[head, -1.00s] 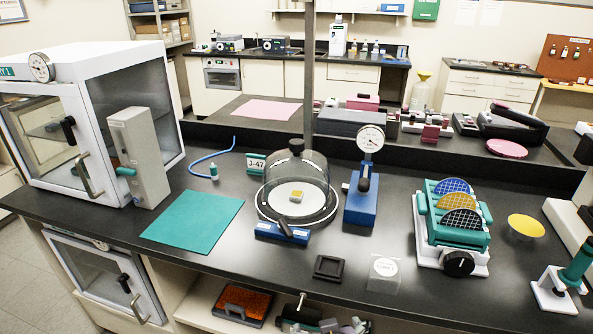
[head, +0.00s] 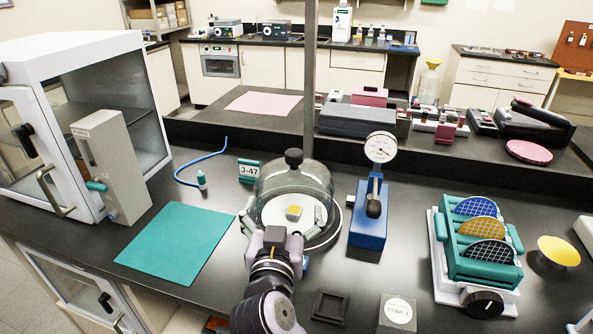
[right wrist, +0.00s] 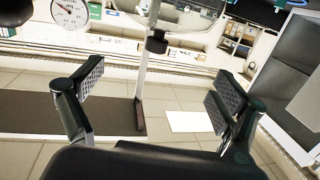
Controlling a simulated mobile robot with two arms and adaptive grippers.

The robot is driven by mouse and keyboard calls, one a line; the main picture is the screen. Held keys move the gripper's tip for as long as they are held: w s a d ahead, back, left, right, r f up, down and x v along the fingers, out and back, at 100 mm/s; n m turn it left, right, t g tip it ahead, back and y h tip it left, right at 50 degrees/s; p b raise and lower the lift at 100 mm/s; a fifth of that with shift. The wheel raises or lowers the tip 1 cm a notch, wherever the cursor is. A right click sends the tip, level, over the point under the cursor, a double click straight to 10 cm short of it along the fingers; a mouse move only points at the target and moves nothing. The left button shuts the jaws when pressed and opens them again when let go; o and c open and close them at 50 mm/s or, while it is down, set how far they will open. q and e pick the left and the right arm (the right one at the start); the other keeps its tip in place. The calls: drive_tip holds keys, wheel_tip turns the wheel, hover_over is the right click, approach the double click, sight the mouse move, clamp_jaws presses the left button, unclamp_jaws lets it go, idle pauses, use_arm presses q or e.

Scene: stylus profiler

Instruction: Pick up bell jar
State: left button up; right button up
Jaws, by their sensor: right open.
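The bell jar is a clear dome with a black knob (head: 293,157), standing upright on a round base plate (head: 336,222) in the head view. A small yellow sample on a white disc shows through it. My right gripper (head: 273,216) is open and empty, in front of the dome and below the knob's height in the picture; its fingers overlap the dome's front, and I cannot tell if they touch. In the right wrist view the scene is upside down; the knob (right wrist: 157,42) hangs beyond the open right gripper (right wrist: 153,92). My left gripper is out of view.
A blue dial gauge stand (head: 369,220) stands close right of the jar. A J-47 sign (head: 249,171) is behind left, with a teal mat (head: 177,242) left. A teal wafer rack (head: 480,245) is farther right. A grey post (head: 310,80) rises behind.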

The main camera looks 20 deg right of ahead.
drive_tip(key=w, duration=0.2)
drive_tip(key=p, duration=0.3)
approach(293, 165)
drive_tip(key=x, duration=0.2)
drive_tip(key=shift+w+d, duration=0.1)
drive_tip(key=shift+w, duration=0.2)
drive_tip(key=x, duration=0.3)
drive_tip(key=shift+w+f+p, duration=0.15)
drive_tip(key=shift+p, duration=0.25)
drive_tip(key=shift+w+d+f, duration=0.1)
drive_tip(key=shift+w+d, duration=0.15)
drive_tip(key=shift+w, duration=0.25)
drive_tip(key=shift+w+d+p, duration=0.1)
drive_tip(key=shift+w+p, duration=0.1)
drive_tip(key=shift+p, duration=0.1)
drive_tip(key=p+x, duration=0.2)
drive_tip(key=x, duration=0.2)
drive_tip(key=shift+w+d+r, duration=0.15)
drive_tip(key=shift+d+r, duration=0.05)
drive_tip(key=shift+w+f, duration=0.1)
drive_tip(key=shift+w, duration=0.1)
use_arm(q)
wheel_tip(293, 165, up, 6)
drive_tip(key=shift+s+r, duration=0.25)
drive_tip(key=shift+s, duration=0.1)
use_arm(e)
drive_tip(key=shift+c, duration=0.2)
